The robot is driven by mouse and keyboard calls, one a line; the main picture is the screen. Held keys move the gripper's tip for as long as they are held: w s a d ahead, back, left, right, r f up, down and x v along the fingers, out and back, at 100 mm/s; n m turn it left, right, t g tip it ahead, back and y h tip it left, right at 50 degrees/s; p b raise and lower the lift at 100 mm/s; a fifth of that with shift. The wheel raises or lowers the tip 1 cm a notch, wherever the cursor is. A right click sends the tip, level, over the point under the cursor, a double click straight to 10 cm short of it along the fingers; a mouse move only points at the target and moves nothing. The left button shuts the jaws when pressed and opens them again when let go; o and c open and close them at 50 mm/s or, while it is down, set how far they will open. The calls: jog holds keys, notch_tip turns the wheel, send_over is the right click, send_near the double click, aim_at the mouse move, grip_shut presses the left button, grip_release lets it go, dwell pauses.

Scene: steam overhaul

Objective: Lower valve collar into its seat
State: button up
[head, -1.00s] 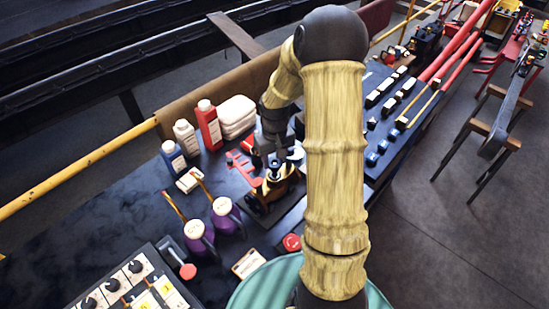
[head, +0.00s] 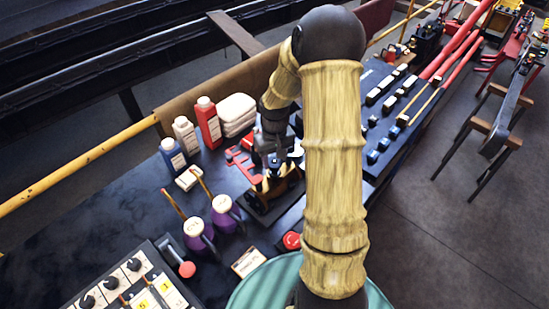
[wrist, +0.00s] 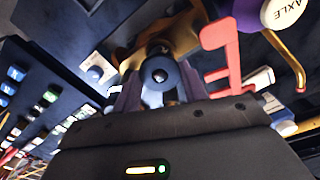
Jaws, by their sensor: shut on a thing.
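The collar sits between the fingertips in the wrist view, in front of a brass-yellow valve body (wrist: 182,36). In the head view my gripper (head: 272,164) points down over the dark fixture base (head: 262,212) with brass parts. The collar's underside and the seat are hidden, so I cannot tell whether they touch. A red upright bracket (wrist: 222,55) stands close beside the gripper.
Two purple oil cans (head: 226,214) stand left of the fixture. A red bottle (head: 207,124) and folded white cloths (head: 236,114) are behind it. A switch panel (head: 385,130) lies to the right, and a red button (head: 291,240) in front.

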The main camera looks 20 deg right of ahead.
jog(key=shift+f+b, duration=0.55)
jog(key=shift+f, duration=0.45)
dwell(0.4)
jog(key=o, duration=1.2)
jog(key=shift+o, duration=0.4)
jog(key=shift+o, duration=1.1)
jog(key=shift+r+p, duration=4.45)
jog(key=shift+r, duration=1.05)
